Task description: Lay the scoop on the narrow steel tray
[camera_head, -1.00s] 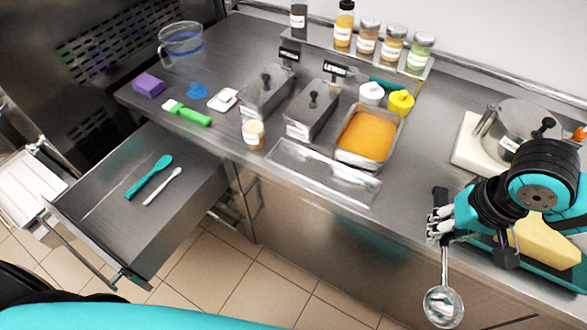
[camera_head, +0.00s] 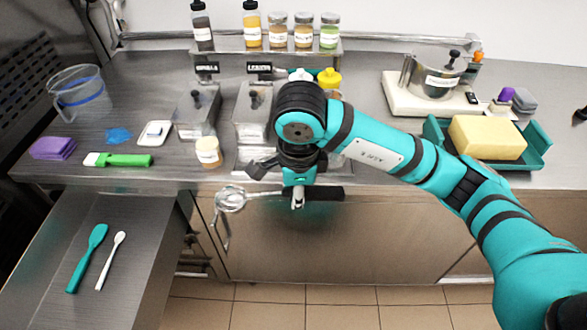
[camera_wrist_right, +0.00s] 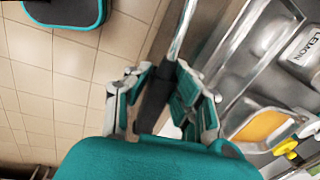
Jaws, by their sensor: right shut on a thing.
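The scoop's shiny round bowl (camera_head: 230,198) points left, and its black handle (camera_head: 328,193) sticks out to the right of my right gripper (camera_head: 298,192). My right gripper is shut on the scoop's handle, seemingly just in front of the counter edge. In the right wrist view the black handle (camera_wrist_right: 153,100) runs between the fingers (camera_wrist_right: 163,90) and the steel shaft leads up out of the picture. The narrow steel tray (camera_head: 250,158) lies on the counter behind the gripper; the gripper and arm hide much of it. My left gripper is not in view.
Steel tubs (camera_head: 197,108) and a small cream jar (camera_head: 208,150) stand by the tray. An orange-filled pan (camera_wrist_right: 255,127) shows in the wrist view.

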